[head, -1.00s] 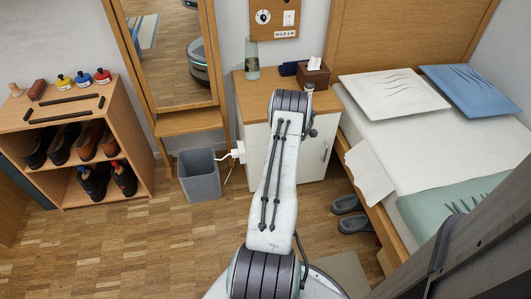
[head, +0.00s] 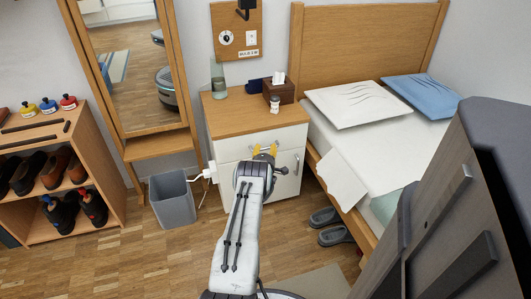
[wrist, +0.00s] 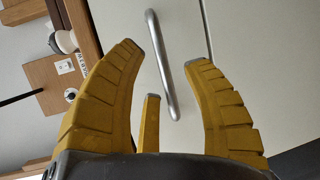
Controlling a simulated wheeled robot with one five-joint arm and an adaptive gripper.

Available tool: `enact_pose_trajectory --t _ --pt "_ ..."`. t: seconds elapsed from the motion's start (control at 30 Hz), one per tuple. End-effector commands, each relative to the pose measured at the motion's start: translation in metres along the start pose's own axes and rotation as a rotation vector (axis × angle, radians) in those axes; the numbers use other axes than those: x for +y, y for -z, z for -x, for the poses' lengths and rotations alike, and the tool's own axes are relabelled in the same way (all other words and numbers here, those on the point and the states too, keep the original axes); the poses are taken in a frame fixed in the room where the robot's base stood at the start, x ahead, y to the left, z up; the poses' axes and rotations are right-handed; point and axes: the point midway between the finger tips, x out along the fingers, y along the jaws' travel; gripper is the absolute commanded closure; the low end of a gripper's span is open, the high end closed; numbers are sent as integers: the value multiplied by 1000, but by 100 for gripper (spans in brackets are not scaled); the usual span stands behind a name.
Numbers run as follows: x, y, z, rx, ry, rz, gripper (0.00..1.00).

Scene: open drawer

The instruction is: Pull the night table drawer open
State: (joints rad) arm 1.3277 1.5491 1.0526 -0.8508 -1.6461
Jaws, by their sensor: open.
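The night table (head: 222,120) has a wooden top, a white drawer front (head: 292,138) and a white door below with an upright handle (head: 297,165). The drawer looks shut, its front about level with the door. My gripper (head: 265,149) is in front of the drawer, its yellow fingers open and pointing at it. In the wrist view, the silver drawer handle (wrist: 161,70) shows in the gap between the open fingers (wrist: 166,58). It runs between them and seems to be just beyond the tips; contact is not visible. My wrist hides part of the drawer front in the head view.
A tissue box (head: 279,91), a small white bottle (head: 275,104) and a glass vase (head: 218,78) stand on top. A grey bin (head: 172,200) is left of the table. The bed (head: 350,135) is close on the right, with slippers (head: 335,235) on the floor.

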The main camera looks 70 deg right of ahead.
Motion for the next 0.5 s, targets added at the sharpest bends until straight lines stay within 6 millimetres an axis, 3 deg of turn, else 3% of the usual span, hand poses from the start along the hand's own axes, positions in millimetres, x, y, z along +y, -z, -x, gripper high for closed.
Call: enact_pose_trajectory --t 0.5 --pt "0 0 -24 0 1 -1 55"
